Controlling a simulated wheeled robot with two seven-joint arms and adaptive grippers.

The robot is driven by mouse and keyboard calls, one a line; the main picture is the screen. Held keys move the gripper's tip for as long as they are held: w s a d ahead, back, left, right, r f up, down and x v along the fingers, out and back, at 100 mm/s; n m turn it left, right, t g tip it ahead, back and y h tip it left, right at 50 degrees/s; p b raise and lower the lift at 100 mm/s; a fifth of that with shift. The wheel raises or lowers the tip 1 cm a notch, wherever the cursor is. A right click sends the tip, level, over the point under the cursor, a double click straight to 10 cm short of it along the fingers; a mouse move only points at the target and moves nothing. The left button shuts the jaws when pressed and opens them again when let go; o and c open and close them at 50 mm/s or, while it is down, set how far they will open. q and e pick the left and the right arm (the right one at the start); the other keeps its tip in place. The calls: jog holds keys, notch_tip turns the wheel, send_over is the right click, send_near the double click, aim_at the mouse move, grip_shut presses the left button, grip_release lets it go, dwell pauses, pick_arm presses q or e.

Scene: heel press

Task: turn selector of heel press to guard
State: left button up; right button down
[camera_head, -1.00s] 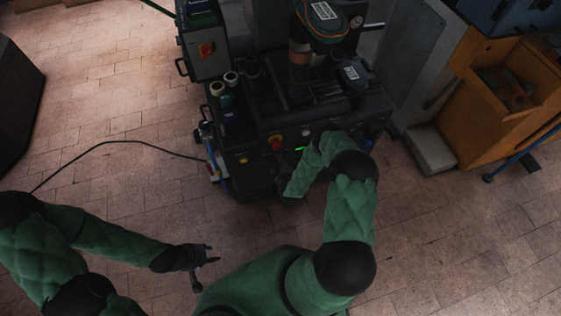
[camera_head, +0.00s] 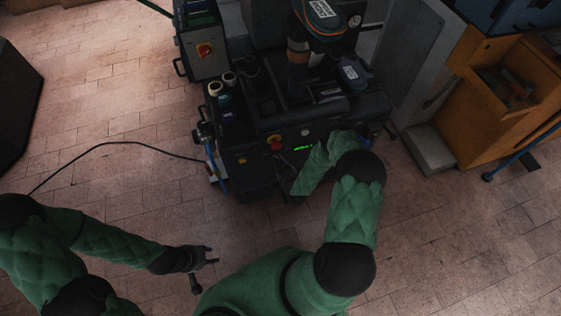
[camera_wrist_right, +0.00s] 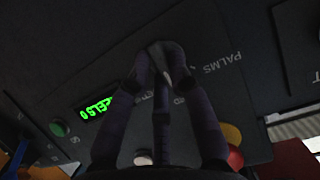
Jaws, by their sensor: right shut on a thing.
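The heel press (camera_head: 318,118) is a dark machine in the upper middle of the head view. Its panel (camera_wrist_right: 118,65) fills the right wrist view, with the word PALMS and a green lit display (camera_wrist_right: 97,107), seen upside down. A grey selector knob (camera_wrist_right: 172,58) sits between the fingertips of my right gripper (camera_wrist_right: 162,75), which is shut on it. The fingers hide much of the knob and part of the lettering, so its setting cannot be read. My left gripper (camera_head: 212,255) is open and empty over the floor, away from the press.
The wrist view shows a red button (camera_wrist_right: 235,158), a yellow part (camera_wrist_right: 231,133) and a green button (camera_wrist_right: 57,129) near the knob. A black cable crosses the floor at left.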

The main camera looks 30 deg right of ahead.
jog(key=c, duration=1.1)
grip_release()
jog(key=v, duration=1.2)
jog(key=shift+f, duration=0.1)
jog(key=shift+a, duration=0.1)
